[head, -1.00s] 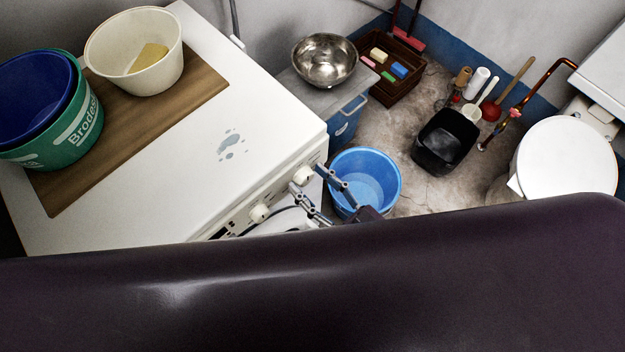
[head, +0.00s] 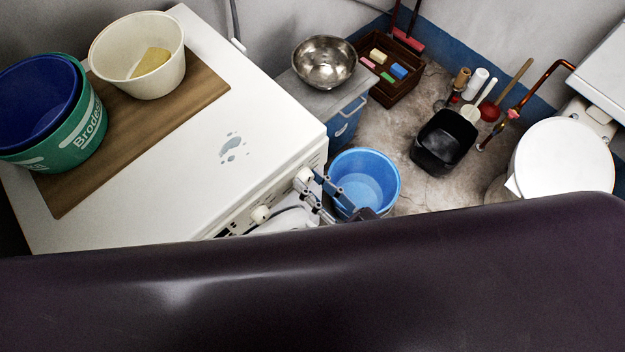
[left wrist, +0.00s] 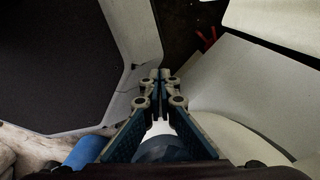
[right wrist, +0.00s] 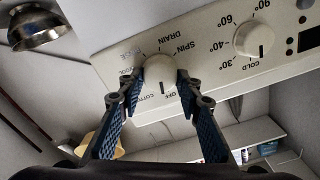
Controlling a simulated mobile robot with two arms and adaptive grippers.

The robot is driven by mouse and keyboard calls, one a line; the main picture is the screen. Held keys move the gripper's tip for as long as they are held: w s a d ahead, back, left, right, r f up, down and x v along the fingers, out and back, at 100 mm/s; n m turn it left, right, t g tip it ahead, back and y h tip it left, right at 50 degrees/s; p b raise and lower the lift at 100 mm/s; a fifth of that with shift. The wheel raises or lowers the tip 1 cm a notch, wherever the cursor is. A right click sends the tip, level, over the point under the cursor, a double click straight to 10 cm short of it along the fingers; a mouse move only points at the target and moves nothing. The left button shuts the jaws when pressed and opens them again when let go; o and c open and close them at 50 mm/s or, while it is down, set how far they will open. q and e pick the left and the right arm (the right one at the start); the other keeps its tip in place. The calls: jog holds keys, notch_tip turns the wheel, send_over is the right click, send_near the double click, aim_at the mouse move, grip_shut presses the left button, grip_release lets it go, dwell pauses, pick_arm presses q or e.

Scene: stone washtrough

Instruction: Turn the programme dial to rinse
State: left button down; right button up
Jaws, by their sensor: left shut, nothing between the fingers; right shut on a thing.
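The programme dial (right wrist: 159,74) is a round cream knob on the washing machine's control panel (right wrist: 205,58). Printed words around it include OFF, COTTON, SPIN and DRAIN; others are faint or partly hidden. A dark mark on the knob points down in the right wrist view, between COTTON and OFF. My right gripper (right wrist: 158,84) is shut on the dial, one finger on each side. In the head view the dial (head: 304,175) shows at the machine's front corner, with my right gripper (head: 311,188) at it. My left gripper (left wrist: 160,77) is shut and empty, away from the dial.
A second knob, the temperature dial (right wrist: 254,39), sits beside it on the panel. The machine top (head: 190,170) carries a wooden board with tubs. A blue bucket (head: 388,165) stands on the floor close by my right gripper.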

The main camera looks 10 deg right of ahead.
jog(key=shift+m+p, duration=0.6)
jog(key=shift+m, duration=1.6)
jog(key=shift+d, duration=0.1)
jog(key=o, duration=1.2)
jog(key=shift+c, duration=0.2)
jog(key=v, duration=1.2)
